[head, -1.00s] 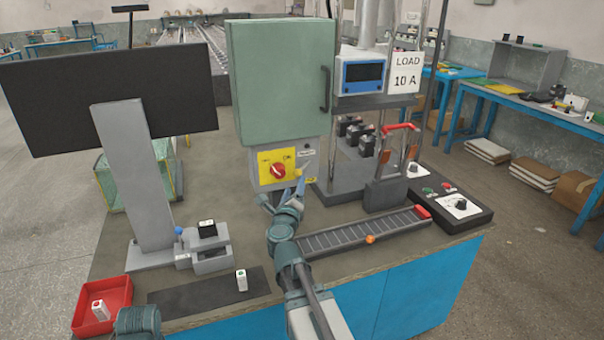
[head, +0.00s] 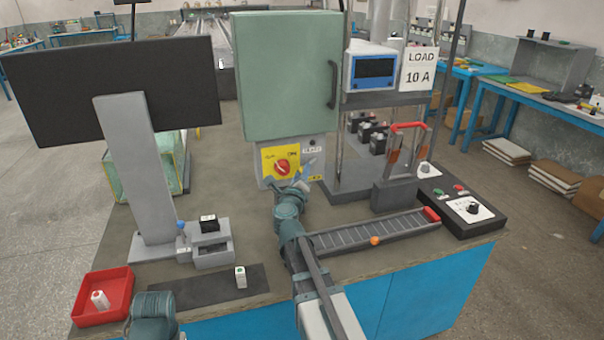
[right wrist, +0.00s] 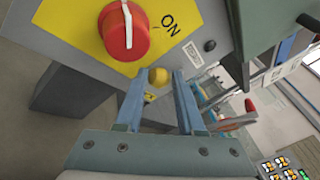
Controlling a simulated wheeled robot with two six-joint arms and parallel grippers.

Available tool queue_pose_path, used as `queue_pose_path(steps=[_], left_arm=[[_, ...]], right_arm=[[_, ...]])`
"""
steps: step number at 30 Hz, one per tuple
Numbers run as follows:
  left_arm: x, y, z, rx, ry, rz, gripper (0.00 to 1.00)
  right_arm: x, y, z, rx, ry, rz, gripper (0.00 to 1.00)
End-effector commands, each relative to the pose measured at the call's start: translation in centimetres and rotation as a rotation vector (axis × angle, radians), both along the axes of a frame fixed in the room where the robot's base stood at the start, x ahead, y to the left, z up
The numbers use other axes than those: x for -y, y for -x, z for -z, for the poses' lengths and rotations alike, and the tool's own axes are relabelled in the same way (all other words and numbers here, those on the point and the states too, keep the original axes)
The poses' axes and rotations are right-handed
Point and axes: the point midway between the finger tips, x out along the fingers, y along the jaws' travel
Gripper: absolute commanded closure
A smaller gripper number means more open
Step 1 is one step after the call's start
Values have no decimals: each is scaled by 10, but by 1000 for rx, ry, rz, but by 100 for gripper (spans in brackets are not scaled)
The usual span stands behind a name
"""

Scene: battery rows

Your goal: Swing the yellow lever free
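The yellow ball knob (right wrist: 158,76), which looks like the end of the yellow lever, shows in the right wrist view below the red rotary switch. Its shaft is hidden or too small to make out. My right gripper (right wrist: 159,72) is open, one finger on each side of the knob, with a narrow gap visible. In the head view my right gripper (head: 289,176) is just in front of the yellow switch plate (head: 269,160) under the green cabinet (head: 288,80). The red switch (head: 282,167) sits on that plate. Only a part of my left arm shows at the bottom left.
The test stand (head: 388,100) with its red-handled part (head: 407,126) stands to the right. A slotted rail (head: 375,233) and a black control box (head: 462,213) lie in front of it. A monitor (head: 110,90) and a red tray (head: 118,281) are at left.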

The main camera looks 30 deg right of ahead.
Motion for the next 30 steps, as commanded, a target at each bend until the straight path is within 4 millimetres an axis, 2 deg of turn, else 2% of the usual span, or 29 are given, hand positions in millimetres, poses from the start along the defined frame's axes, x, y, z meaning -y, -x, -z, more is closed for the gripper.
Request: queue_pose_path(steps=[1,2,8,14,20,30], left_arm=[[0,0,0,0,0,0,70],[0,0,0,0,0,0,70],[0,0,1,0,0,0,70],[0,0,10,0,0,0,70],[0,0,33,0,0,0,70],[0,0,78,0,0,0,70]], right_arm=[[-1,-1,0,0,0,-1,95],[-1,-1,0,0,0,-1,100],[-1,-1,1,0,1,-2,100],[0,-1,6,-11,43,-3,100],[4,0,16,-42,166,-2,100],[16,3,32,-118,472,0,100]])
